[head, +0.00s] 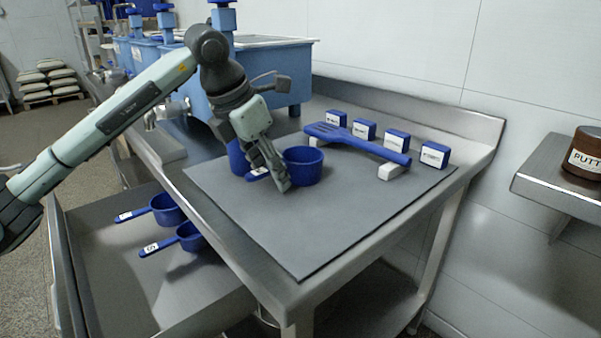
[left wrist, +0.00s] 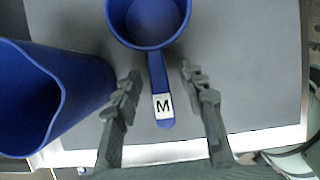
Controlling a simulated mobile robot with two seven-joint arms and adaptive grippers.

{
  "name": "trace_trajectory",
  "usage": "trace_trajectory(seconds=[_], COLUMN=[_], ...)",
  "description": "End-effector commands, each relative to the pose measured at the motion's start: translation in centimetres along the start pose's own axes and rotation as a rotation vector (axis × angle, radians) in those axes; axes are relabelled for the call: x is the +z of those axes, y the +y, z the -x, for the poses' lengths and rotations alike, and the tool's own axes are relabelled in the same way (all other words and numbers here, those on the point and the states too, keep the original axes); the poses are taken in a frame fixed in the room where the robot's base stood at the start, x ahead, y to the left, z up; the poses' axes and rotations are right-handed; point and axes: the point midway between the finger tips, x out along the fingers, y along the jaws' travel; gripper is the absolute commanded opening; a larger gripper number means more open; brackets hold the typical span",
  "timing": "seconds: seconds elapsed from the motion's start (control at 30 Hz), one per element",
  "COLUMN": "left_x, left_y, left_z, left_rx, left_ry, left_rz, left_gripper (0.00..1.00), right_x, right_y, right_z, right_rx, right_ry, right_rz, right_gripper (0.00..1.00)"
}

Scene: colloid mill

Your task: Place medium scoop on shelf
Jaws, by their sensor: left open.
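The medium scoop (head: 304,167) is blue and lies on the grey mat on the steel table. In the left wrist view, its cup (left wrist: 148,22) is at the top and its handle, labelled M (left wrist: 163,104), points down toward me. My left gripper (head: 284,186) is open at the scoop in the head view. In the left wrist view, the fingers (left wrist: 160,72) are apart on either side of the handle, with gaps to both. The gripper partly hides the handle in the head view. My right gripper is out of view.
A blue jug (head: 238,158) stands left of the scoop. A slotted blue spatula (head: 358,142) and several blue-white blocks (head: 435,155) are behind right. Two blue scoops (head: 165,209) (head: 189,238) lie on a lower steel surface (head: 125,285) at left. A wall shelf (head: 560,187) holds a brown jar (head: 585,155).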

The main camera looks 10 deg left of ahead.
Motion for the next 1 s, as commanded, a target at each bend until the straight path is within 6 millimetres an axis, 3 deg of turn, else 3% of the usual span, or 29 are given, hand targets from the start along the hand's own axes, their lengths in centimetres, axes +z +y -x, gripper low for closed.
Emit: trace_trajectory(seconds=[0.1,0.43,1.0], left_x=[0.01,0.0,0.33], left_y=[0.02,0.04,0.06], left_z=[0.05,0.08,0.82], left_rx=[0.0,0.001,0.002], left_ry=[0.0,0.0,-0.002], left_rz=[0.0,0.001,0.001], left_gripper=[0.4,0.0,0.0], right_x=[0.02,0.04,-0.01], right_y=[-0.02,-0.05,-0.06], right_z=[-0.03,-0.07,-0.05], right_rx=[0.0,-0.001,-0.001], right_ry=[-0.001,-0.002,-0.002], right_rz=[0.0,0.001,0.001], right_gripper=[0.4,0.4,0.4])
